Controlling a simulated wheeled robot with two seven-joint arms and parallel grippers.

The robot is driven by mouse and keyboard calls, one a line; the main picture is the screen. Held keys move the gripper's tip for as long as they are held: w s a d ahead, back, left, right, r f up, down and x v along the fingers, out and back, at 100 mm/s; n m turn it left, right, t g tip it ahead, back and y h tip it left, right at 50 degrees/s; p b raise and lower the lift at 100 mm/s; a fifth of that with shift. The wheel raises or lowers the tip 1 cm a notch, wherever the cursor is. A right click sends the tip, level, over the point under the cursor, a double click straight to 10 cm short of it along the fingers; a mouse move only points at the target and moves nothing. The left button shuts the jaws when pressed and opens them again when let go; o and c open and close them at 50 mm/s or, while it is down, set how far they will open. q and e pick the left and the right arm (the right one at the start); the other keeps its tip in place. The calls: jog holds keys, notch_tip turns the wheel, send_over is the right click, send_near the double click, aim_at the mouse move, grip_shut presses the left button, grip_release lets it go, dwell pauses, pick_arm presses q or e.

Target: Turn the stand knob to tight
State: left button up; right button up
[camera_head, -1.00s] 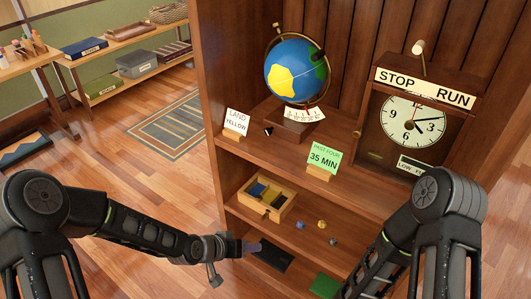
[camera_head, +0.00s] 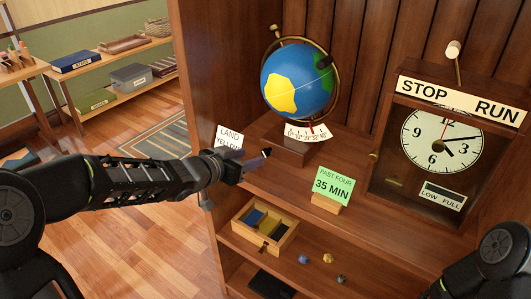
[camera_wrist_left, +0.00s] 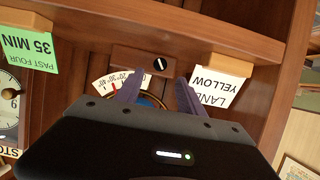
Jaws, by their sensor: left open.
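The globe (camera_head: 298,80) stands on a wooden base (camera_head: 291,148) on the upper shelf. The stand knob (camera_head: 267,152) is a small dark knob on the base's front, partly behind my gripper in the head view. In the left wrist view the knob (camera_wrist_left: 159,64) is round and black with a white line, slightly tilted from upright. My left gripper (camera_head: 254,163) is in front of the knob, open and empty. In the left wrist view its two fingers (camera_wrist_left: 157,90) point toward the knob, one on either side, apparently short of it. My right gripper is out of view.
A "LAND YELLOW" card (camera_head: 229,138) stands close to my left gripper, partly hidden by it. A green card (camera_head: 333,186) and a clock (camera_head: 441,139) stand right of the globe. A divided wooden tray (camera_head: 284,240) is on the shelf below.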

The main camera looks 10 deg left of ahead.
aim_at(264, 152)
pick_arm(q)
jog(key=b+x, duration=0.2)
jog(key=x, duration=0.4)
jog(key=shift+w+d+f, duration=0.1)
jog(key=shift+w+f, duration=0.05)
jog(key=shift+w, duration=0.05)
jog(key=shift+w+d+f, duration=0.15)
jog(key=shift+w, duration=0.4)
grip_shut()
